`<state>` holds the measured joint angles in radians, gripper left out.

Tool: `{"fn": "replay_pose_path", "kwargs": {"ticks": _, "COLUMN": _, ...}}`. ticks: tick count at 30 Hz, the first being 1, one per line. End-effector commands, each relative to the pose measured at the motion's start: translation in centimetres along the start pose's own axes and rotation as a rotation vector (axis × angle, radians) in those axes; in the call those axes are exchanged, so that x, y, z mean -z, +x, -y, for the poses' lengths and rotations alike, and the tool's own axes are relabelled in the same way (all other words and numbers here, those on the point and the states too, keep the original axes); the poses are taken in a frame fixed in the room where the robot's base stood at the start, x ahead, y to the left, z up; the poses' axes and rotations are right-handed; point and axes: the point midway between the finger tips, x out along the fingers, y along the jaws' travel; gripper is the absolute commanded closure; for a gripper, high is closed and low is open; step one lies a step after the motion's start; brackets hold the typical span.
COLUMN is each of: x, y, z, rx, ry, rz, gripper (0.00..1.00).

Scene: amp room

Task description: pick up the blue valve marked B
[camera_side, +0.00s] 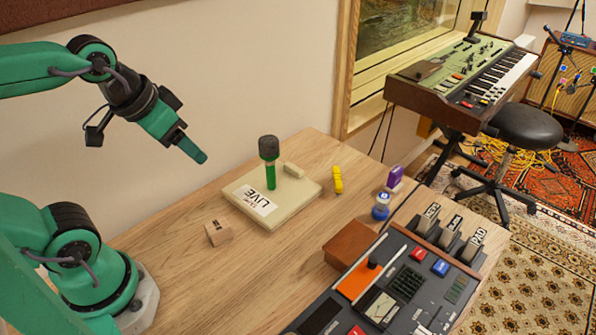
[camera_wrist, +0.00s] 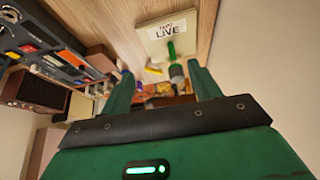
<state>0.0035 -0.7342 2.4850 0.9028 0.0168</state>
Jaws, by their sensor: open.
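The blue valve (camera_side: 381,206), a small blue and white upright piece with a round mark on its front, stands on the wooden table (camera_side: 165,265) near the mixer, at the right. Its letter is too small to read surely. My gripper (camera_side: 196,152) is open and high above the table at the left, well apart from the valve. In the wrist view its two green fingers (camera_wrist: 159,68) are spread with nothing held between them. I cannot make out the valve surely in the wrist view.
A wooden block (camera_side: 219,232), yellow piece (camera_side: 337,180) and purple piece (camera_side: 395,179) stand around. The mixer (camera_side: 390,285) fills the front right.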

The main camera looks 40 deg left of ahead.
Motion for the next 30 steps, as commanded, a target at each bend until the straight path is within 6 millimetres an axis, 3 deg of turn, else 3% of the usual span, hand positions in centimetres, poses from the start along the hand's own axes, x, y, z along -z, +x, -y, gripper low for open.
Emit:
{"fn": "replay_pose_path", "kwargs": {"ticks": 8, "x": 3.3, "y": 0.1, "z": -0.7, "rx": -0.017, "ry": 0.158, "rz": 0.042, "gripper": 0.38}}
{"fn": "replay_pose_path", "kwargs": {"ticks": 16, "x": 8.6, "y": 1.2, "z": -2.3, "rx": -0.052, "ry": 0.413, "rz": 0.098, "gripper": 0.38}}
{"fn": "replay_pose_path", "kwargs": {"ticks": 30, "x": 16.7, "y": 6.1, "z": -6.3, "rx": -0.138, "ry": 0.864, "rz": 0.182, "gripper": 0.38}}
